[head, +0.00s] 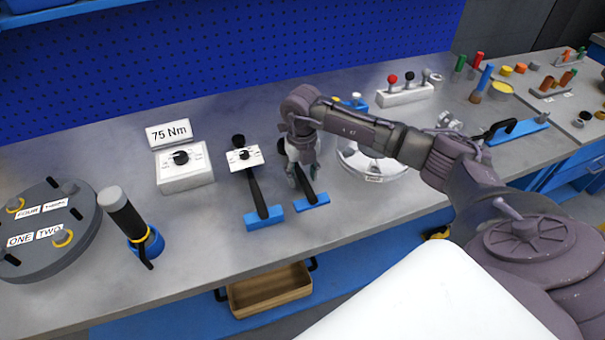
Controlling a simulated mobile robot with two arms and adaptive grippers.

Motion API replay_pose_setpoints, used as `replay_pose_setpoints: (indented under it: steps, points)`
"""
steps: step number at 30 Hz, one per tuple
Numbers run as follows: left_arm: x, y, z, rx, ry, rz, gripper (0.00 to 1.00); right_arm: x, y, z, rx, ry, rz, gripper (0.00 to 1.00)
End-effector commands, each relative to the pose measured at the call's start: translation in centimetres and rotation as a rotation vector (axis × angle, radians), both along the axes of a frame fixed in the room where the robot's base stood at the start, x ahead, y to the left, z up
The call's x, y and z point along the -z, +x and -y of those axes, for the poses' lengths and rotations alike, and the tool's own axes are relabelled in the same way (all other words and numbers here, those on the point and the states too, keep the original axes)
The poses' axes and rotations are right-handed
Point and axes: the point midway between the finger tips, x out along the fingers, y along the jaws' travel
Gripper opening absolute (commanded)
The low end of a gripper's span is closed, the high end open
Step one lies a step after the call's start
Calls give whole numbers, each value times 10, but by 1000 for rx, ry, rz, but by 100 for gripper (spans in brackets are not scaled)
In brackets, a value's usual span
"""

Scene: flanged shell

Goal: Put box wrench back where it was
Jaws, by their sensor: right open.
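My right gripper (297,182) reaches in from the right and points down over the bench. It is open. Just below and in front of it is a small blue holder (312,200) with a short dark tool (306,186) standing in it. This is probably the box wrench; the gripper hides its upper part. I cannot tell whether the fingers touch it. My left gripper is not in view.
A white box (185,167) with a "75 Nm" sign is farther left.

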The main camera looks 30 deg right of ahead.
Motion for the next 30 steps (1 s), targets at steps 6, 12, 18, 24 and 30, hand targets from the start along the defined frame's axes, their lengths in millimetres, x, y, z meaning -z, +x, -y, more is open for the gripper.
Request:
replay_pose_setpoints:
  steps: [6, 12, 18, 24, 30]
  points:
    - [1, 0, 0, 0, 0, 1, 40, -12, 1, 0, 0, -1, 4, 49]
    - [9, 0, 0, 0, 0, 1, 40, -51, 3, 1, -1, -1, 7, 49]
    - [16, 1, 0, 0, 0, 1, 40, -92, 4, 1, 0, -1, 5, 49]
    - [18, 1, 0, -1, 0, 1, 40, -117, 4, 1, 0, 1, 2, 49]
    - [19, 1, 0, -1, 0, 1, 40, -123, 3, 1, 0, 1, 1, 49]
